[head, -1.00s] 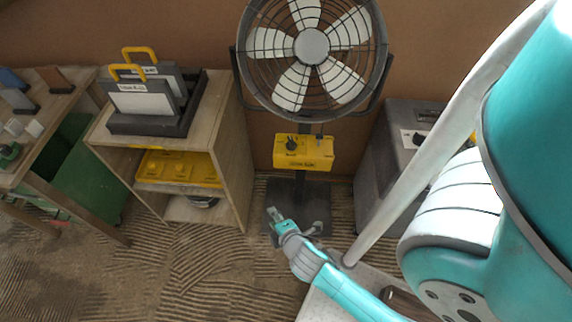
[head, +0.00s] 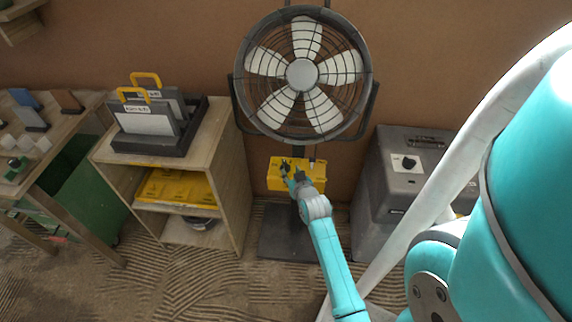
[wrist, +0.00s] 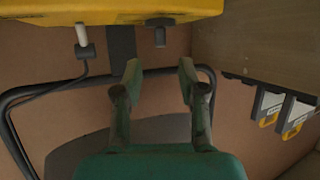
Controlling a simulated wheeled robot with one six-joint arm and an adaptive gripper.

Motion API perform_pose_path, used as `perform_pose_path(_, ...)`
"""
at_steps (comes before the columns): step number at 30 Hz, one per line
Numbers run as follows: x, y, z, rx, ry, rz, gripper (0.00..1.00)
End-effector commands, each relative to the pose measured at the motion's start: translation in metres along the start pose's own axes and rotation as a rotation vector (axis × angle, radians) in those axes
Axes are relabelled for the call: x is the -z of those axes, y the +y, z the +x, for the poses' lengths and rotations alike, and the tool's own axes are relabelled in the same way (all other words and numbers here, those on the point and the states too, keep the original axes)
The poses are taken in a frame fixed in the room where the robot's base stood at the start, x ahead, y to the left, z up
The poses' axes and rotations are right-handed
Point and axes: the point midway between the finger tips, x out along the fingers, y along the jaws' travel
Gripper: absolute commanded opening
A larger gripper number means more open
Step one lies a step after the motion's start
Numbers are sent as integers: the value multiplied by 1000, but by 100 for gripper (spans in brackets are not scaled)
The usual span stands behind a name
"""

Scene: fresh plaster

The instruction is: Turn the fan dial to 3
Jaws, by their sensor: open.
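The standing fan (head: 301,75) has a yellow control box (head: 312,165) below its cage. In the wrist view, which looks inverted, the box (wrist: 110,12) spans the top. The dark dial (wrist: 160,34) sticks out of it, beside a pale-tipped switch (wrist: 82,38). The dial's setting cannot be read.
A wooden shelf (head: 232,190) with a dark tray of cases (head: 165,143) stands to the left. A grey machine with its own dial (head: 400,190) stands to the right. A workbench (head: 60,140) is at far left. Combed plaster floor (head: 190,275) is open in front.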

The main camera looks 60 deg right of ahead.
Motion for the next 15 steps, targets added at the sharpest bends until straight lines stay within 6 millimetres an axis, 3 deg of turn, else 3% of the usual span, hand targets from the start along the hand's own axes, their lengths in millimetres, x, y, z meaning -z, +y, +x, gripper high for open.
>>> perform_pose_path(9, 1, -1, 57, 0, 1, -3, 41)
perform_pose_path(15, 0, -1, 78, 1, 0, -3, 41)
